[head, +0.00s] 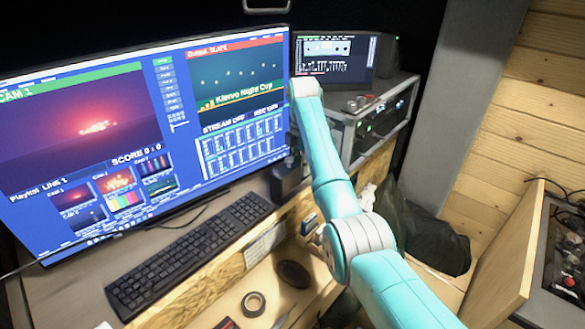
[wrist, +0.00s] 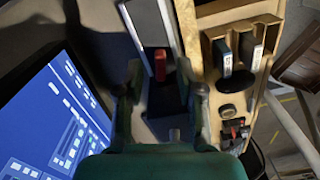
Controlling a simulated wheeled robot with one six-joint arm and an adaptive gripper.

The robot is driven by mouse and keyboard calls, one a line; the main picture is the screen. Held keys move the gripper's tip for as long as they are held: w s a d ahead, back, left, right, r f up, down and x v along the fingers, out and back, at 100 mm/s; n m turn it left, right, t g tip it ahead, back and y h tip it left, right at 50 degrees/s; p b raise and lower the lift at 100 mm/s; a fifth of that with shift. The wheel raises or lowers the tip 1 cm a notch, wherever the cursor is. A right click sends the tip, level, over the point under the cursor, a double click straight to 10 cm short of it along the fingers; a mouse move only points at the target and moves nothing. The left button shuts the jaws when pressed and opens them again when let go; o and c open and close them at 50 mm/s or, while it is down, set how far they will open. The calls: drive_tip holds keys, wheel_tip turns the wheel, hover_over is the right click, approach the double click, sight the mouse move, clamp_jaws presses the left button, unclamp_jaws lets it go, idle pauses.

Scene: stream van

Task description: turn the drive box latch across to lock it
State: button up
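In the wrist view, a small red piece (wrist: 160,66), which looks like the latch, stands out at the end of a narrow grey-faced box (wrist: 148,24), likely the drive box. The piece lies lengthwise in the picture. My gripper (wrist: 164,82) is open, with one dark green finger on each side of the red piece. I see no clear contact, and cannot tell the depth between them. In the head view my arm reaches over the desk and hides the gripper and the latch. A dark box (head: 288,186) shows beside the arm.
A large monitor (head: 150,130) stands close on the left, also in the wrist view (wrist: 55,125). A keyboard (head: 190,255) lies before it. An equipment rack (head: 375,115) stands at back right. A wooden tray (wrist: 208,42) with dark cases sits right of my gripper.

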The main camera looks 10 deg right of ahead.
drive_tip(key=shift+f, duration=0.75)
drive_tip(key=shift+c, duration=0.2)
clamp_jaws()
drive_tip(key=shift+m, duration=1.5)
drive_tip(key=shift+o, duration=0.2)
unclamp_jaws()
